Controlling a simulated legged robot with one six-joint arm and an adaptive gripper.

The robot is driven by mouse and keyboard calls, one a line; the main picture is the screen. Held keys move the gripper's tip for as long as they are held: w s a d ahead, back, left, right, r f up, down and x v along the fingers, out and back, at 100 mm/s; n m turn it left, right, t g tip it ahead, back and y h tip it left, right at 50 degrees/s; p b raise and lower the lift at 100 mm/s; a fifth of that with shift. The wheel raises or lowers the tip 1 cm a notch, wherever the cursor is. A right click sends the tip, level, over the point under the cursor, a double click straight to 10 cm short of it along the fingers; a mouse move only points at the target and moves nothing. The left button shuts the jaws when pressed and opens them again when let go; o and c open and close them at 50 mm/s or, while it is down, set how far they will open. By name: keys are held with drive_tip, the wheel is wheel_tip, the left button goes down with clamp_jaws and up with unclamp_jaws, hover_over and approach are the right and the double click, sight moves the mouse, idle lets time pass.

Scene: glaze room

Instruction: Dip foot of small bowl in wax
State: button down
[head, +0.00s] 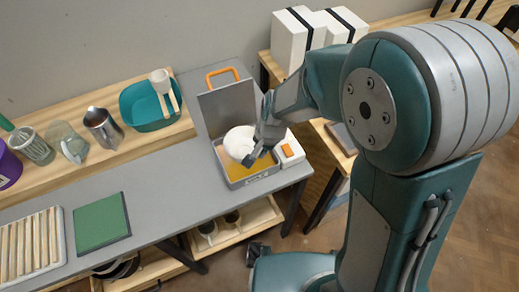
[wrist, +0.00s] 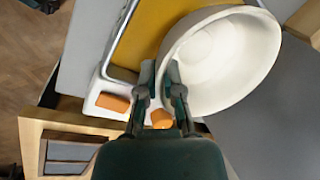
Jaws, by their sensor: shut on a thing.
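A small white bowl (head: 240,143) is over the wax pan, its open inside facing up; it also shows in the wrist view (wrist: 228,62). My gripper (head: 254,156) is shut on the bowl's near rim, with one finger on each side of the wall in the wrist view (wrist: 163,88). The metal wax pan (head: 262,177) holds yellow wax (head: 237,170), which also shows beside the bowl in the wrist view (wrist: 160,32). The bowl hides its own foot, so I cannot tell whether it touches the wax.
The pan's grey lid (head: 227,106) stands open behind, with an orange handle. A white control box with an orange switch (head: 287,150) is at the right. A green mat (head: 101,222) and ribbed rack (head: 30,246) lie left. A teal basin (head: 146,118) and jug (head: 102,127) stand on the back shelf.

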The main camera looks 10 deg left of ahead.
drive_tip(key=shift+a+v, duration=0.25)
drive_tip(key=shift+v, duration=0.9)
drive_tip(key=shift+a+v, duration=0.25)
drive_tip(key=shift+v, duration=0.9)
drive_tip(key=shift+a+v, duration=0.3)
drive_tip(key=shift+v, duration=0.85)
drive_tip(key=shift+w+r, duration=0.15)
drive_tip(key=shift+w, duration=0.05)
